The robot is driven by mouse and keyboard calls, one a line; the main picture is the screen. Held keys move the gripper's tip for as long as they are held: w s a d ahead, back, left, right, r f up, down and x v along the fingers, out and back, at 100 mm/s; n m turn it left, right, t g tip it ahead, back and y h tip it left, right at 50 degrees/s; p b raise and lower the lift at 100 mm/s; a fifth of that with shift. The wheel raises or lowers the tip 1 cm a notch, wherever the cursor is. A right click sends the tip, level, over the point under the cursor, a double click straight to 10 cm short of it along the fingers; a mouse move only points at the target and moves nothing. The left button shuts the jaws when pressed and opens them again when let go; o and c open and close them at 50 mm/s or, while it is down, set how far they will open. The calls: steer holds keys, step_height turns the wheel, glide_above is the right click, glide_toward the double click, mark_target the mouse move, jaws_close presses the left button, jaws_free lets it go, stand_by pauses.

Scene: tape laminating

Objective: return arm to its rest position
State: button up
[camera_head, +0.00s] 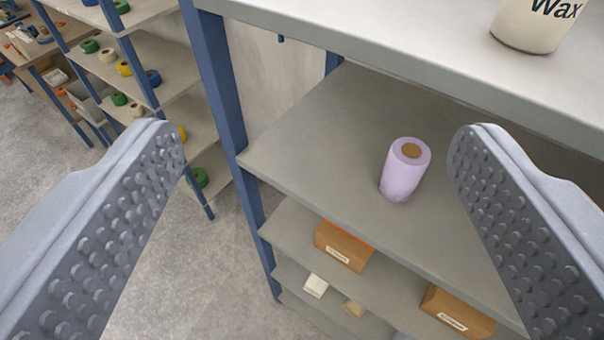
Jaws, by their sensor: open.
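My gripper (318,138) is open, with its two grey studded fingers spread wide at the left and right of the view. Nothing is held between them. A lilac roll (403,172) with a brown core stands upright on a grey shelf (320,130), seen between the fingers and close to the right finger in the picture. The rest of the arm is not in view.
A cream Wax container (527,26) stands on the top shelf (420,50). Cardboard boxes (343,247) lie on a lower shelf. A blue post (218,85) bounds the shelving. A rack with coloured rolls (124,68) stands at the left. Open floor (190,270) lies below.

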step_height(320, 180, down, 16)
steer(key=b, duration=1.6)
